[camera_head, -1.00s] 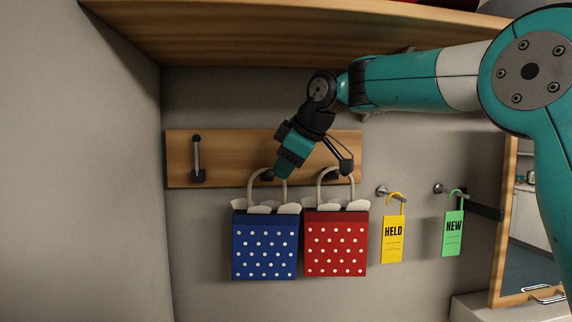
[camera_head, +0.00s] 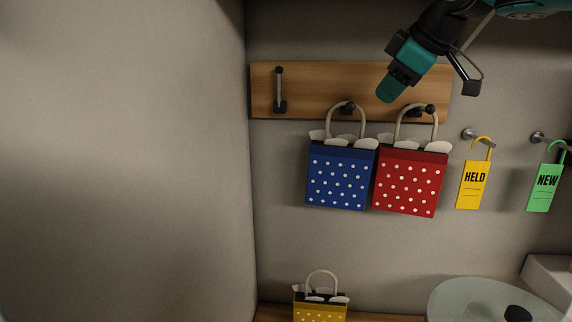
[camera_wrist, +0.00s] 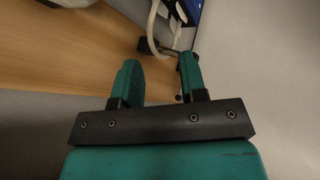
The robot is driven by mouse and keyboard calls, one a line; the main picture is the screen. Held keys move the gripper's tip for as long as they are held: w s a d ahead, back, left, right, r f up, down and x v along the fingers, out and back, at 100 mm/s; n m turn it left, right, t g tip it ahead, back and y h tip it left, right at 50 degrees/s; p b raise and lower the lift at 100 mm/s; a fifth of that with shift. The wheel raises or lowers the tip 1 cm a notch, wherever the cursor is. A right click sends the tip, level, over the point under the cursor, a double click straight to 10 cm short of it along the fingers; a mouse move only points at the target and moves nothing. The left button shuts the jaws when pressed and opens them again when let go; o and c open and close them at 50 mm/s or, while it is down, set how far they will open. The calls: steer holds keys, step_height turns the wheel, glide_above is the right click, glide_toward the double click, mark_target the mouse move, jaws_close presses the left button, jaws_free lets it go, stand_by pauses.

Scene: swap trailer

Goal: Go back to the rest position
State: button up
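My gripper (camera_head: 388,92) is in front of the wooden hook board (camera_head: 315,92), above the two hanging bags in the head view. In the wrist view its two teal fingers (camera_wrist: 160,78) stand apart with nothing between them. A blue dotted bag (camera_head: 340,178) hangs by its handle from the middle hook. A red dotted bag (camera_head: 410,186) hangs to its right. The left hook (camera_head: 279,92) is bare. In the wrist view, part of the blue bag (camera_wrist: 190,8) and a pale handle show beyond the fingers.
A yellow HELD tag (camera_head: 473,185) and a green NEW tag (camera_head: 546,188) hang on pegs at the right. A yellow dotted bag (camera_head: 320,312) stands low at the bottom. A pale round surface (camera_head: 490,300) is at bottom right. A plain wall (camera_head: 120,160) fills the left.

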steer(key=s+a+f+m+g+b, duration=0.2)
steer(key=s+f+b, duration=0.3)
steer(key=s+f, duration=1.1)
steer(key=s+a+f+m+g+b, duration=0.3)
steer(key=s+a+f+g+b, duration=0.1)
steer(key=s+f, duration=1.2)
steer(key=shift+s+f+g+b, duration=0.15)
steer(key=shift+f+g+b, duration=0.55)
steer(key=shift+f, duration=0.25)
